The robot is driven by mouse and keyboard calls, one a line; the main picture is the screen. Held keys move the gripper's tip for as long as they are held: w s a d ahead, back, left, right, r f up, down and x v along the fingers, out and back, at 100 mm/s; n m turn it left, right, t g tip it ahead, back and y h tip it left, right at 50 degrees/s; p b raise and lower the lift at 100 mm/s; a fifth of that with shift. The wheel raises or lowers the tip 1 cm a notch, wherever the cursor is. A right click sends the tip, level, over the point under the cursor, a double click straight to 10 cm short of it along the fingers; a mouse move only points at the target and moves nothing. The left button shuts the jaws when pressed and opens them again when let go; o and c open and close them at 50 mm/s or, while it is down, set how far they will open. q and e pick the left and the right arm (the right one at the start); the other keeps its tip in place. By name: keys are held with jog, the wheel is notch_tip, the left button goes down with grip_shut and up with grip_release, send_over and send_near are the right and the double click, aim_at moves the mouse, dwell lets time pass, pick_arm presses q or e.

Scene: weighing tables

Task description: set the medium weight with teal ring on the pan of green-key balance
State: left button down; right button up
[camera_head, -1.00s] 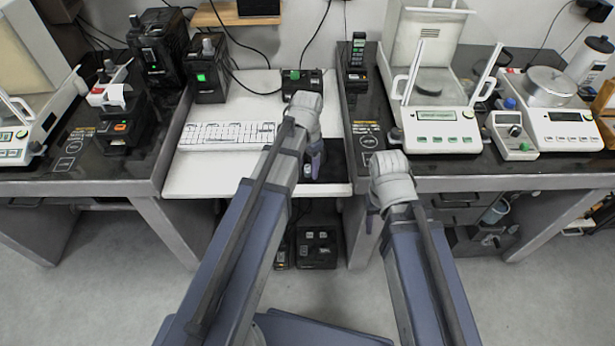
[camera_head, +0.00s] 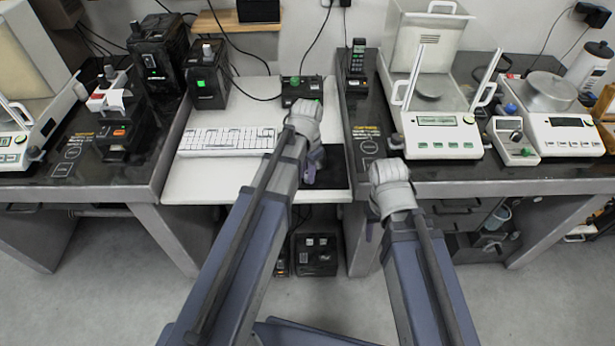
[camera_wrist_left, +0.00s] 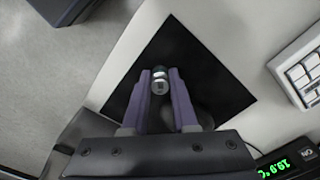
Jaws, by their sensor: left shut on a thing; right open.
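My left gripper (camera_wrist_left: 162,88) is shut on a small metal weight (camera_wrist_left: 160,84), which shows between the fingertips over a black mat in the left wrist view. I cannot make out its ring colour clearly. In the head view this gripper (camera_head: 312,166) is low over the mat, and its wrist hides the weight. The balance with green keys (camera_head: 440,136) stands on the right-hand table. Its round pan (camera_head: 428,87) is bare, between raised clear side panels. My right gripper (camera_head: 371,228) is open, in front of that table's edge, mostly hidden by its wrist.
The black mat (camera_head: 335,176) lies on the white middle table, with a keyboard (camera_head: 228,140) to its left. Another balance (camera_head: 565,121) with a large pan stands at the far right, beside a small device (camera_head: 513,140). Printers and black boxes crowd the left table.

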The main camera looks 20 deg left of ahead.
pick_arm(q)
jog(key=shift+r, duration=0.1)
dwell(0.4)
notch_tip(320, 180, up, 10)
jog(key=p, duration=1)
